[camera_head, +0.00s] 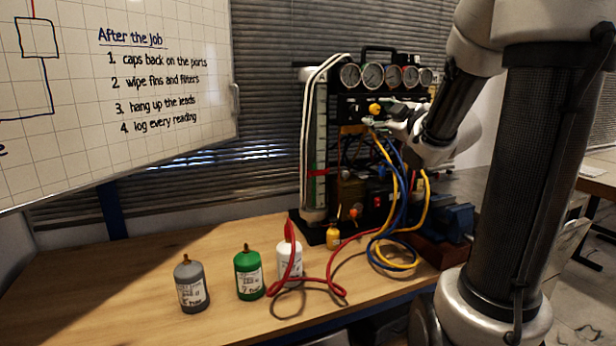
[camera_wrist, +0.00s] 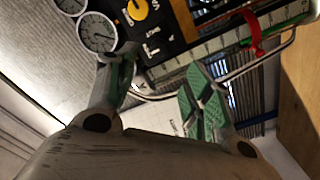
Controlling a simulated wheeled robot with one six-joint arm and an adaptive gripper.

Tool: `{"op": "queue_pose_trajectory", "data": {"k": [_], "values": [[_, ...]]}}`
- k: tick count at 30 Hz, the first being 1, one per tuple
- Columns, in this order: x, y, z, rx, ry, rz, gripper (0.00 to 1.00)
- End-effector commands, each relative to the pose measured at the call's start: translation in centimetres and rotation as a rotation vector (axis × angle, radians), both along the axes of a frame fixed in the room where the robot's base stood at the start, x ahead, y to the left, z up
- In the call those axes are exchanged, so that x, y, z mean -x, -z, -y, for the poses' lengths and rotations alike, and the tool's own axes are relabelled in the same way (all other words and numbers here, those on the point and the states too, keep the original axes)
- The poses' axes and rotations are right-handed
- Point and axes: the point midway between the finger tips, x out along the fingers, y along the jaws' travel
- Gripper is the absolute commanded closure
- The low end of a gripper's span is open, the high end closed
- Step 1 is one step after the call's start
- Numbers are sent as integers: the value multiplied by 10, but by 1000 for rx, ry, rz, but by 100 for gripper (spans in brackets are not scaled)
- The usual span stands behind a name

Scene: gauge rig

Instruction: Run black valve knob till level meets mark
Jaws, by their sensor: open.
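The gauge rig (camera_head: 345,212) stands on the bench, with a tall scaled level column (camera_head: 321,130) on its left side. A red band (camera_head: 318,172) sits around the column below mid-height; it also shows in the wrist view (camera_wrist: 256,36). My gripper (camera_head: 374,122) is in front of the upper panel, just below a yellow knob (camera_head: 375,108). In the wrist view my gripper (camera_wrist: 160,78) has its green-padded fingers apart, with nothing seen held between them. The yellow knob (camera_wrist: 137,9) is beyond the fingers.
Several round gauges (camera_head: 373,75) line the rig's top. Blue and yellow hoses (camera_head: 401,200) hang below my gripper, and a red hose (camera_head: 340,290) loops on the bench. Grey (camera_head: 191,288), green (camera_head: 249,275) and white (camera_head: 289,262) bottles stand in front. The bench's left is clear.

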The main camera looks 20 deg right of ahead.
Motion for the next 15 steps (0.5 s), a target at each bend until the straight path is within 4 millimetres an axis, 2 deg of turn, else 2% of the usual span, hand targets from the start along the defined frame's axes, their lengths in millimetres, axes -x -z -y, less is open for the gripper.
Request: {"op": "queue_pose_trajectory", "data": {"k": [5, 12, 15], "values": [[-1, 0, 0, -7, 0, 0, 49], [-47, -2, -3, -310, -2, -9, 49], [-56, -2, -3, -344, -1, -11, 49]]}}
